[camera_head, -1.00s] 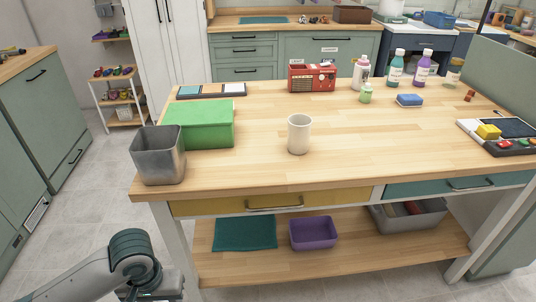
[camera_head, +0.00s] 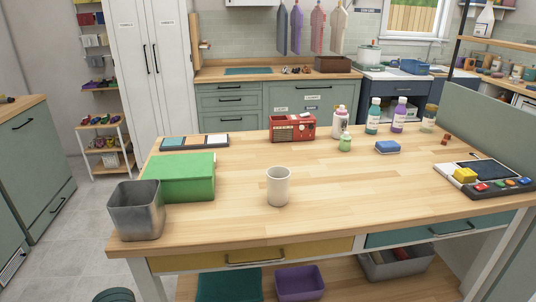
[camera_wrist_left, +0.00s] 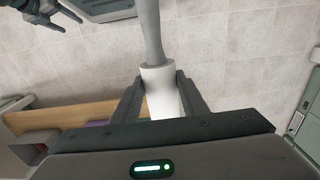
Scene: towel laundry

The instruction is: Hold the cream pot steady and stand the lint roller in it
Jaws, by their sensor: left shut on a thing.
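The cream pot (camera_head: 278,187) stands upright on the wooden worktop, near the front edge, with no gripper at it. My left gripper (camera_wrist_left: 160,84) shows in the left wrist view, its two fingers shut on the white roll of the lint roller (camera_wrist_left: 158,78). The roller's grey handle points away from the gripper, over the tiled floor. A dark gripper, seemingly my right one (camera_wrist_left: 45,14), shows in the top left corner of that view, partly cut off.
A metal bin (camera_head: 137,212) and a green box (camera_head: 180,177) stand left of the pot. A red radio (camera_head: 292,128), several bottles, and a blue sponge (camera_head: 387,147) are farther back. A control panel (camera_head: 484,178) lies at right. The worktop around the pot is clear.

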